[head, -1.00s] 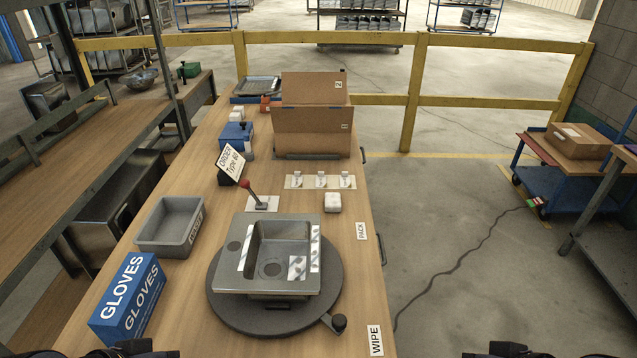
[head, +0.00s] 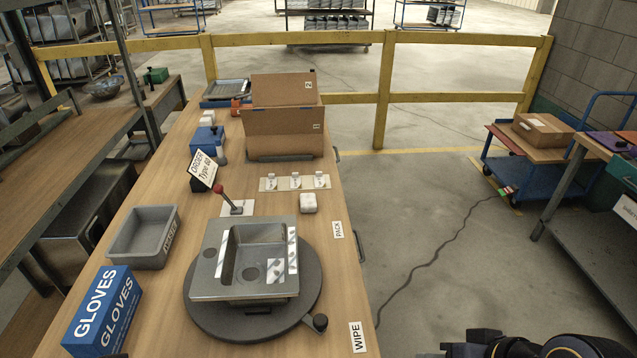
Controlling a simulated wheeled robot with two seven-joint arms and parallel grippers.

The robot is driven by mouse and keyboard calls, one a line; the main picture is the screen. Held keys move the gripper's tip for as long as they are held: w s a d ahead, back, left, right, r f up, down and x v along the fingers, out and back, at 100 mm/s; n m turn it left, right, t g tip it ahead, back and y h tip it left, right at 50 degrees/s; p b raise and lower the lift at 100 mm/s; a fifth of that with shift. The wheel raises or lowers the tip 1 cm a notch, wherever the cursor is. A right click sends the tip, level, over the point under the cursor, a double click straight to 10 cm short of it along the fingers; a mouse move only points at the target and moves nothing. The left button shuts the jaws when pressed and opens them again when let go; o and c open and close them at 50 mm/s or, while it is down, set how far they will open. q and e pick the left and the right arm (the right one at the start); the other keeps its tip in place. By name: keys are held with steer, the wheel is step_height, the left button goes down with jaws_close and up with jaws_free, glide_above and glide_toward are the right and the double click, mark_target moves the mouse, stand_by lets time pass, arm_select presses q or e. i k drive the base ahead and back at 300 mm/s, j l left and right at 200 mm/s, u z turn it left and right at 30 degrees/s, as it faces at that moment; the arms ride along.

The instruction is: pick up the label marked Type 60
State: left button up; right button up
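A pale strip (head: 294,183) with three small white labels lies on the bench, in front of the open cardboard box. The labels are a left one (head: 271,182), a middle one (head: 295,180) and a right one (head: 319,179). Their print is too small to read, so I cannot tell which is Type 60. A tilted order card (head: 203,169) reads "ORDER Type 60". Dark parts of my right arm and gripper (head: 490,346) show at the bottom right edge, far from the labels; no fingertips can be made out. My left gripper is not in view.
A steel sink (head: 209,283) sits on a round turntable (head: 240,326) with a knob. A red-knobbed lever (head: 228,199), white block (head: 309,203), grey bin (head: 118,258), gloves box (head: 103,310) and cardboard box (head: 283,134) stand around it. A blue cart (head: 528,180) is at right.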

mark_target(296, 180)
steer(key=z, duration=0.45)
steer(key=l+z, duration=0.75)
steer(key=z, duration=0.15)
steer(key=l+z, duration=0.45)
steer(key=i+l+u, duration=0.2)
steer(key=i, duration=0.3)
steer(key=i+l+u, duration=0.25)
steer(key=i+l, duration=0.2)
steer(key=i+j+u, duration=0.1)
steer(key=i+u, duration=0.7)
steer(key=i+l+u, duration=0.25)
steer(key=i+u, duration=0.4)
steer(key=u, duration=0.15)
steer(key=i+u, duration=0.25)
steer(key=u, duration=0.15)
steer(key=i+u, duration=0.2)
steer(key=u, duration=0.2)
steer(key=i+l+u, duration=0.2)
steer(key=u, duration=0.2)
steer(key=i+u, duration=0.2)
steer(key=u, duration=0.25)
steer(key=i+u, duration=0.15)
steer(key=u, duration=0.3)
steer(key=i+l+u, duration=0.2)
steer(key=u, duration=0.2)
steer(key=i+l+u, duration=0.15)
steer(key=u, duration=0.3)
